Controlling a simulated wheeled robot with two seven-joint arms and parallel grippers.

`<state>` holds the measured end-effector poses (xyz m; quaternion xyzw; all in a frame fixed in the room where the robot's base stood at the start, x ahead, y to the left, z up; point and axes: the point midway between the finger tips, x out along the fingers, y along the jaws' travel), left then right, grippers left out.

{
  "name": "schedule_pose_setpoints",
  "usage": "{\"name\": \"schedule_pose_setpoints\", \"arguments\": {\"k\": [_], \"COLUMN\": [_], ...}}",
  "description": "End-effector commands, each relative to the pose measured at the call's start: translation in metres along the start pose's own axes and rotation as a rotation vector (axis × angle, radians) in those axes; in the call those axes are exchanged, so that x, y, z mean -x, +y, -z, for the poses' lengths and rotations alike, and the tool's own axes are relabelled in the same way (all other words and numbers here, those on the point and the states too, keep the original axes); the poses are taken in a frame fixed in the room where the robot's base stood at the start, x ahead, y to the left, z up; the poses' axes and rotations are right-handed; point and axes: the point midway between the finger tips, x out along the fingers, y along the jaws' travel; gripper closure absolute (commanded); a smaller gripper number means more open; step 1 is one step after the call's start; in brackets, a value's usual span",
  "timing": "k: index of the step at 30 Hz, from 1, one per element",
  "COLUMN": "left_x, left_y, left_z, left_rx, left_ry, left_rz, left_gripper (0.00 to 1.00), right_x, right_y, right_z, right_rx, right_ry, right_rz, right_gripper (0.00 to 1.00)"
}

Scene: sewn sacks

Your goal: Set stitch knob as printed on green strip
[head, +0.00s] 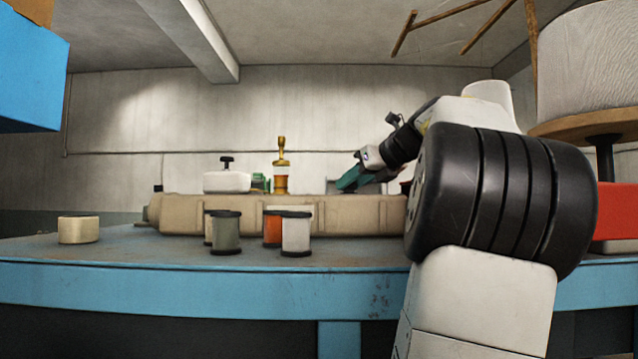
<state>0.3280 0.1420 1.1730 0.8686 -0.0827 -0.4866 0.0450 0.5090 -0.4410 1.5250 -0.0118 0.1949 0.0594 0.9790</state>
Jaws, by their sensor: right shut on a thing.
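My right arm comes in from the lower right, and its gripper (347,183), with dark teal jaws, points down and left behind the long beige machine body (360,215). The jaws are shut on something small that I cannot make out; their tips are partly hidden. I cannot pick out the stitch knob for sure, nor read any print on a green strip. A white block (227,182) with a black T-shaped top (227,161) stands behind the beige body at left. A small green part (260,183) shows beside it. My left gripper is out of view.
Grey (226,234), orange (272,230) and white (296,233) spools stand in front of the beige body on the blue-edged table (150,250). A cream round piece (78,229) sits at left. A brass-topped post (281,165) rises behind. The table's front left is clear.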

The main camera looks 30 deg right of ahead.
Motion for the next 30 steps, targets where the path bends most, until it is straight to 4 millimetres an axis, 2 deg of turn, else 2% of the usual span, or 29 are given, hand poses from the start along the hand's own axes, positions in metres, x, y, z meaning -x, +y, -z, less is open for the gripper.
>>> {"name": "schedule_pose_setpoints", "arguments": {"k": [12, 30], "left_x": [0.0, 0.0], "left_y": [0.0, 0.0], "left_z": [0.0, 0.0], "left_rx": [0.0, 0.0], "left_ry": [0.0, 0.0], "left_rz": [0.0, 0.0], "left_gripper": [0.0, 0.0], "right_x": [0.0016, 0.0008], "right_y": [0.002, 0.0042], "right_z": [-0.0001, -0.0006], "right_rx": [-0.083, -0.157], "right_ry": [-0.001, -0.001], "right_rz": [0.206, 0.385], "right_gripper": [1.0, 1.0]}}
